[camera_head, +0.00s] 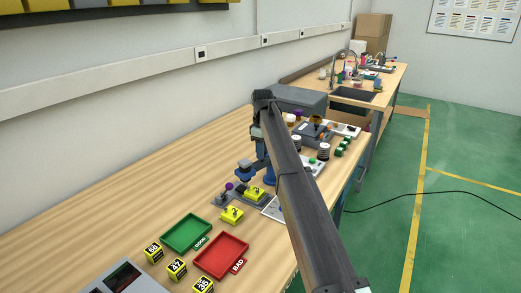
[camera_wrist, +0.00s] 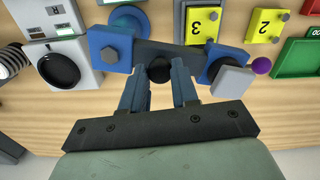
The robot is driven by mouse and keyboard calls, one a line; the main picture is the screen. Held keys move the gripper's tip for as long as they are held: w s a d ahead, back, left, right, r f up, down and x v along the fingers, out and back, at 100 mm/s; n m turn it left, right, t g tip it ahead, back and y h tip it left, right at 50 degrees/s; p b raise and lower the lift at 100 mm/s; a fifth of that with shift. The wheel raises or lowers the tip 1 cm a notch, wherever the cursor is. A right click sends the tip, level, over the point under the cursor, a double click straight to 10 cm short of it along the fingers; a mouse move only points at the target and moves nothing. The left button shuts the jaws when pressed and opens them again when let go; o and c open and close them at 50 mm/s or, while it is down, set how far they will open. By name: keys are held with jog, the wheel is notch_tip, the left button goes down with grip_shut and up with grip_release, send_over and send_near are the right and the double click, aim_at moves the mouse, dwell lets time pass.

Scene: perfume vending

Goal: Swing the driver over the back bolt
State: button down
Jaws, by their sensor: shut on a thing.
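In the wrist view my gripper (camera_wrist: 159,85) is shut, its two blue-grey fingers on either side of a dark round knob. The knob joins a dark bar with blue blocks at both ends, which looks like the driver (camera_wrist: 165,50); the bar lies across the view. Grey hex bolt heads show on yellow block 3 (camera_wrist: 197,25) and yellow block 2 (camera_wrist: 265,28), both beyond the bar. In the head view yellow block 3 (camera_head: 255,193) and yellow block 2 (camera_head: 232,214) sit near the blue parts below my arm. My arm hides most of the gripper there. Which bolt is the back one is unclear.
A lever with a purple ball (camera_head: 229,186) stands beside the blocks. A green tray (camera_head: 187,233) and a red tray (camera_head: 221,257) lie towards the front, with several numbered yellow cubes (camera_head: 177,268). Machines and jars crowd the bench further back. The bench along the wall is clear.

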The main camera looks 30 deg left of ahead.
jog(key=shift+s+d+n, duration=0.1)
jog(key=shift+d+n, duration=0.15)
jog(key=shift+n, duration=0.15)
dwell(0.3)
jog(key=c, duration=0.9)
grip_release()
jog(key=shift+o, duration=0.2)
jog(key=shift+r, duration=0.1)
notch_tip(320, 180, up, 14)
jog(key=shift+f, duration=0.2)
